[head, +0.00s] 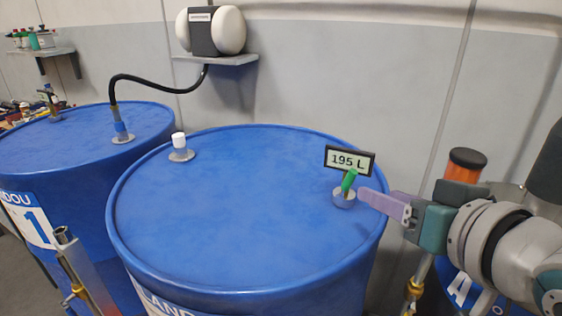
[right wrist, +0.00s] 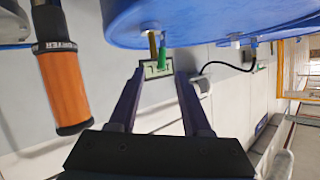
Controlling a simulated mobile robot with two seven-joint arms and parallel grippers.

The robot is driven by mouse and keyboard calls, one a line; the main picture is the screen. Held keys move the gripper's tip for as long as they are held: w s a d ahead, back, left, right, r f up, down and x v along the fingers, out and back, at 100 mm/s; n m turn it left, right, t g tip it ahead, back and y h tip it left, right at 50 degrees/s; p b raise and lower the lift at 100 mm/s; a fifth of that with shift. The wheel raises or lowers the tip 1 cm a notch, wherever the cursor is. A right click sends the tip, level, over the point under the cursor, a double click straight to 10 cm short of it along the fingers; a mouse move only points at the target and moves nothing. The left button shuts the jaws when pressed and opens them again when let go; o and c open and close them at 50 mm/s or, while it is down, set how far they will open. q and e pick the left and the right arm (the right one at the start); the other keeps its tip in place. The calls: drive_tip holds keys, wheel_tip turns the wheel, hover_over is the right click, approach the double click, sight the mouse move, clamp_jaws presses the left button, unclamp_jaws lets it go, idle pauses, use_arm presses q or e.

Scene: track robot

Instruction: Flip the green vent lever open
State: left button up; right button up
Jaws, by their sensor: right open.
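The green vent lever (head: 349,180) stands nearly upright, leaning a little right, on a round metal fitting (head: 343,198) at the right side of the near blue drum's top (head: 235,215). My right gripper (head: 366,194) comes in from the right with its purple fingertips close beside the fitting. In the right wrist view the green lever (right wrist: 162,57) shows just beyond the gap between the two spread fingers (right wrist: 160,74). The gripper is open and empty; I cannot tell whether a finger touches the lever. My left gripper is not in view.
A black-framed "195 L" sign (head: 350,161) stands right behind the lever. A white-capped fitting (head: 180,147) is at the drum's far left. A second blue drum (head: 70,140) with a black hose (head: 150,85) stands left. An orange cylinder (right wrist: 66,83) hangs beside my right gripper.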

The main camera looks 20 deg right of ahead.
sight(350, 183)
drive_tip(key=x, duration=0.9)
drive_tip(key=shift+w+a+b, duration=0.1)
drive_tip(key=shift+a+b, duration=0.15)
drive_tip(key=shift+b, duration=0.1)
clamp_jaws()
drive_tip(key=shift+r, duration=0.1)
